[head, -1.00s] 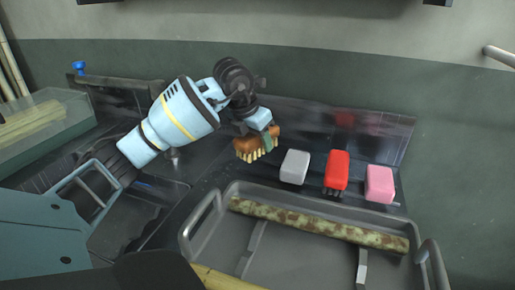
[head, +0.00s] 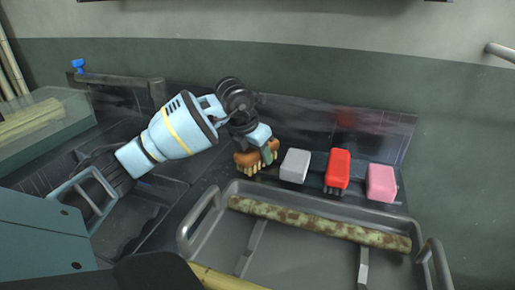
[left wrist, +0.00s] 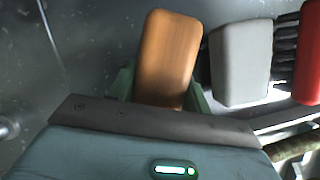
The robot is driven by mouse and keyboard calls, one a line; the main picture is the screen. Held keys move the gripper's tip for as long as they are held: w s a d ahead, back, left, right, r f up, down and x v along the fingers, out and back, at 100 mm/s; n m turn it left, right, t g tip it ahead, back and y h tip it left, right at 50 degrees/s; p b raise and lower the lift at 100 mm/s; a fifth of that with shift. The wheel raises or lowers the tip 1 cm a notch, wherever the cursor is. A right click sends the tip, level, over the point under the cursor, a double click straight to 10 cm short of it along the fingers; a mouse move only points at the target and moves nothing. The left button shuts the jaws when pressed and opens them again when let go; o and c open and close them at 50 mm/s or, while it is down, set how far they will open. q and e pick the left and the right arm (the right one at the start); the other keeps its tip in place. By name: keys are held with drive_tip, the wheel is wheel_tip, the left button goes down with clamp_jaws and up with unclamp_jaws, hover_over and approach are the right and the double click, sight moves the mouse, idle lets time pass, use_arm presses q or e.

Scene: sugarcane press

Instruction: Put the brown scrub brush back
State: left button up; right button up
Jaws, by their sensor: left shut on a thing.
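The brown scrub brush (head: 246,159) has an orange-brown wooden back and pale bristles that point down. My left gripper (head: 263,148) is shut on it, just left of the grey brush (head: 294,166). The brown brush's back fills the middle of the left wrist view (left wrist: 168,58), between the green fingers. It is at or very near the dark counter; I cannot tell whether the bristles touch it. My right gripper is not in view.
A red brush (head: 337,167) and a pink block (head: 381,183) continue the row to the right. A grey tray (head: 290,255) with a mottled cane stalk (head: 320,224) stands in front. A clear box (head: 45,125) with stalks is at left.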

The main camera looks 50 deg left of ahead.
use_arm(q)
drive_tip(key=o, duration=1)
drive_tip(key=shift+o, duration=0.2)
drive_tip(key=shift+r, duration=0.2)
drive_tip(key=p+v, duration=0.1)
drive_tip(key=v, duration=0.4)
drive_tip(key=p+v, duration=0.1)
drive_tip(key=v, duration=0.5)
drive_tip(key=shift+w+r, duration=0.15)
drive_tip(key=shift+r, duration=0.15)
drive_tip(key=shift+s+d+r, duration=0.1)
drive_tip(key=shift+s+r, duration=0.2)
drive_tip(key=shift+r, duration=0.3)
